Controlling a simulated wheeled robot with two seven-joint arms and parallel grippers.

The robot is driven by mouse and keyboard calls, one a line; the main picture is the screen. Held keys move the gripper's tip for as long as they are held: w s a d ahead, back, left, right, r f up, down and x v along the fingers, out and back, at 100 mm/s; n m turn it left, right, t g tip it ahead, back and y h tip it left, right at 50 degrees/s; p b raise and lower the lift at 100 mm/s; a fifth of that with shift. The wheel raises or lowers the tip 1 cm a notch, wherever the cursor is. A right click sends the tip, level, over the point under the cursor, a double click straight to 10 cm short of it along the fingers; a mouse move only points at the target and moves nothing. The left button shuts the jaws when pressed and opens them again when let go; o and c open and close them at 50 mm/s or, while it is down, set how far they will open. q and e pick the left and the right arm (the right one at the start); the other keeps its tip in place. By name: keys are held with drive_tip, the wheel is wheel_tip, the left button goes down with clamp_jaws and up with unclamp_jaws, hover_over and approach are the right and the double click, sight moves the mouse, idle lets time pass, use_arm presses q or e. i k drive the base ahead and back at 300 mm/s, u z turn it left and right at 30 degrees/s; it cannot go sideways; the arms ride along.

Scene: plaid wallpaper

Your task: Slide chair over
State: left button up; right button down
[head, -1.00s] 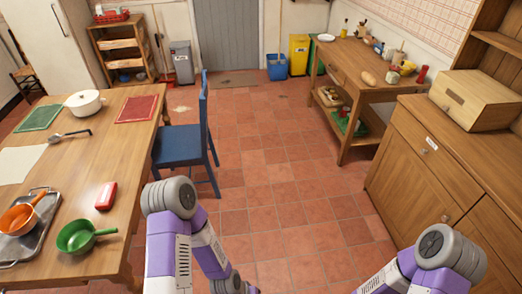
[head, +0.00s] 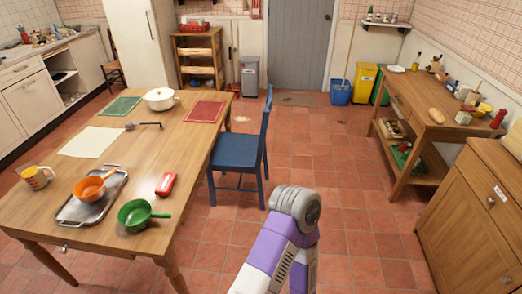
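A blue wooden chair (head: 240,152) stands upright on the tiled floor at the right side of the table. Its seat faces the table and its front edge is close to the table's side. Its backrest (head: 266,130) is on the right, toward the open floor. The wooden table (head: 110,190) fills the left of the head view. One of my arms shows at the bottom middle, in front of the chair and apart from it. Neither of my grippers shows.
A workbench (head: 428,125) and cabinet (head: 470,215) stand at right. The floor (head: 320,165) between chair and workbench is clear.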

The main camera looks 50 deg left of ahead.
sight(243, 153)
drive_tip(key=u, duration=0.4)
drive_tip(key=i, duration=2.3)
drive_tip(key=u, duration=1.35)
drive_tip(key=i, duration=1.3)
drive_tip(key=u, duration=1.55)
drive_tip(key=i, duration=0.45)
drive_tip(key=u, duration=0.4)
